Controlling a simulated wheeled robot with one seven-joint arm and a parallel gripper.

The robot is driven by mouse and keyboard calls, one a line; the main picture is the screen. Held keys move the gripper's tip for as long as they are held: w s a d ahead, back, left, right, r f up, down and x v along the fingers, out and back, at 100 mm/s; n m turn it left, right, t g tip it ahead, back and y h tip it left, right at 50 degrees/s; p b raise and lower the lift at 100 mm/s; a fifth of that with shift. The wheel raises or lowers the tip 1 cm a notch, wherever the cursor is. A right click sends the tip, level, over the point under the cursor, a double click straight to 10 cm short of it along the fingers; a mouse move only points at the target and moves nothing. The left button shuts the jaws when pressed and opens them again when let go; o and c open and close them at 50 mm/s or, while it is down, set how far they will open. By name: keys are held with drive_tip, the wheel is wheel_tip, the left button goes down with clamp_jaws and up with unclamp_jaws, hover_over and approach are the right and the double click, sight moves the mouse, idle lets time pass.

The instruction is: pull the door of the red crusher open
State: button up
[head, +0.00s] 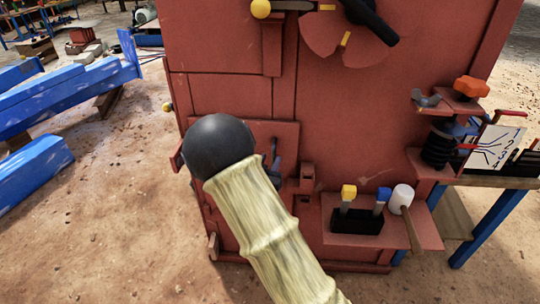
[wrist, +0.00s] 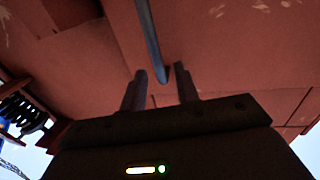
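The red crusher (head: 350,120) stands upright in front of me and fills the middle of the head view. A raised red door panel (head: 285,135) is on its lower left part, partly hidden behind my arm; it looks flush with the body. A grey-blue bar handle (head: 275,158) shows beside my arm. In the wrist view the grey handle bar (wrist: 149,38) runs down from the top against the red surface. My gripper (wrist: 159,78) is open, its two dark fingers on either side of the bar's lower end, with gaps visible on both sides. My arm hides the gripper in the head view.
A red shelf (head: 425,232) on the right side holds a black box (head: 357,228) with tools and a white-headed mallet (head: 402,198). A dark spring with an orange knob (head: 471,87) sits above. Blue beams (head: 60,95) lie left; bare ground lies between.

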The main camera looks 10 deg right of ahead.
sight(273, 153)
drive_tip(key=x, duration=0.4)
drive_tip(key=shift+w+d, duration=0.15)
clamp_jaws()
